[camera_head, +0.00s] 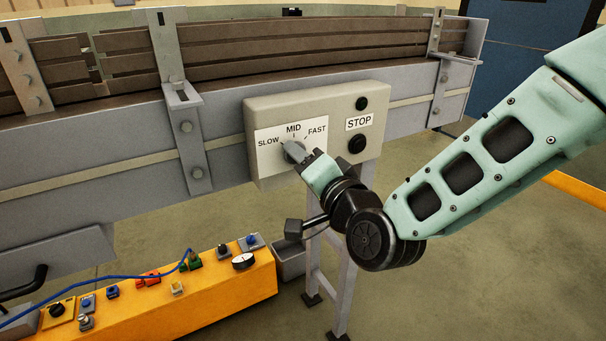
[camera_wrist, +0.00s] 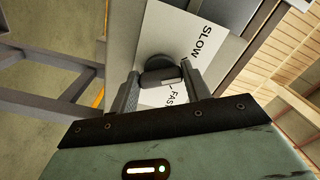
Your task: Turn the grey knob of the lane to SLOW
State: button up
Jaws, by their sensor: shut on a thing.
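The grey knob (camera_head: 295,151) sits on the white dial plate (camera_head: 269,155) of a beige control box on the conveyor's side. SLOW is printed at the plate's left, MID at the top and FAST at the right. My gripper (camera_head: 299,156) reaches in from the lower right and is shut on the knob. In the wrist view the knob (camera_wrist: 160,77) shows as a dark round base with a raised grip between my two fingers (camera_wrist: 163,85). The SLOW and FAST words show there; MID is hidden. My fingers partly cover the knob, so I cannot tell its exact pointing.
A black STOP button (camera_head: 357,144) and a smaller black button (camera_head: 361,103) are right of the dial. A yellow bench (camera_head: 205,300) with several small parts and a blue cable stands at lower left.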

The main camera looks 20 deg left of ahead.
jog(key=shift+f+n+b, duration=0.15)
jog(key=shift+n+b, duration=0.8)
jog(key=shift+n, duration=0.25)
jog(key=shift+o, duration=0.2)
jog(key=shift+n, duration=0.3)
jog(key=o, duration=1)
jog(key=shift+c, duration=0.2)
jog(key=shift+d, duration=0.1)
